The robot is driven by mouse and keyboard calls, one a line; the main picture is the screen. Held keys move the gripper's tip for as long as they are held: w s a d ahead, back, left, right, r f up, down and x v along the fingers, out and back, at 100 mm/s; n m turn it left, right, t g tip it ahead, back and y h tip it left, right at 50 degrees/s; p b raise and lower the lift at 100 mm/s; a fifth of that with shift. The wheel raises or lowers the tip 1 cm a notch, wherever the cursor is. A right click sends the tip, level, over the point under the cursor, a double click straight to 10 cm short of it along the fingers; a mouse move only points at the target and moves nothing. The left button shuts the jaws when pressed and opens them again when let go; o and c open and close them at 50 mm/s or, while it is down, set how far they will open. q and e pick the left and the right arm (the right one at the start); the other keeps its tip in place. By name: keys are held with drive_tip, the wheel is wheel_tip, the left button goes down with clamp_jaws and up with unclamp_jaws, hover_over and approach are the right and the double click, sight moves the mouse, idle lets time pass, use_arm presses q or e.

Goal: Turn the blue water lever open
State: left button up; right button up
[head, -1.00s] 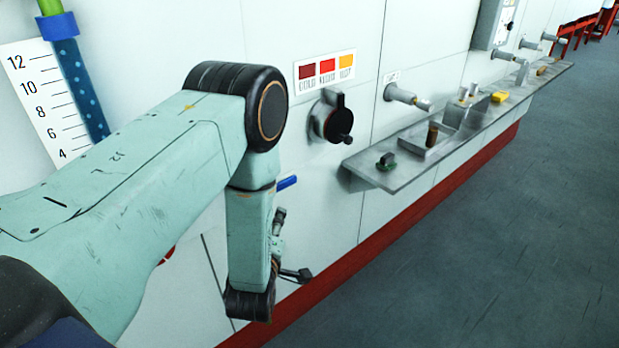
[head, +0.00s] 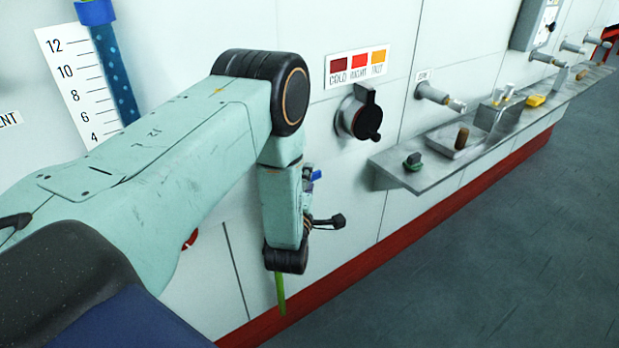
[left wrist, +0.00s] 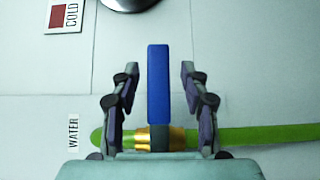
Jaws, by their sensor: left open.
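The blue water lever (left wrist: 158,84) stands upright in the left wrist view, above a brass valve fitting (left wrist: 174,138) on a green pipe (left wrist: 265,134). My left gripper (left wrist: 159,75) is open, with one finger on each side of the lever and a gap on both sides. In the head view my left gripper is mostly hidden behind its own arm; a small bit of blue (head: 316,175), likely the lever, shows beside the wrist. A short stretch of green pipe (head: 281,293) shows below the wrist. My right gripper is in neither view.
A WATER label (left wrist: 73,132) is left of the valve. A black dial (head: 360,118) sits on the wall under a COLD-to-HOT label (head: 357,67). A grey shelf (head: 400,172) with several fittings juts out to the right. The floor (head: 480,260) is clear.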

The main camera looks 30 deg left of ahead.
use_arm(q)
drive_tip(key=shift+w+r, duration=0.15)
drive_tip(key=shift+w, duration=0.35)
drive_tip(key=shift+a, duration=0.1)
drive_tip(key=shift+a, duration=0.1)
drive_tip(key=c, duration=0.6)
clamp_jaws()
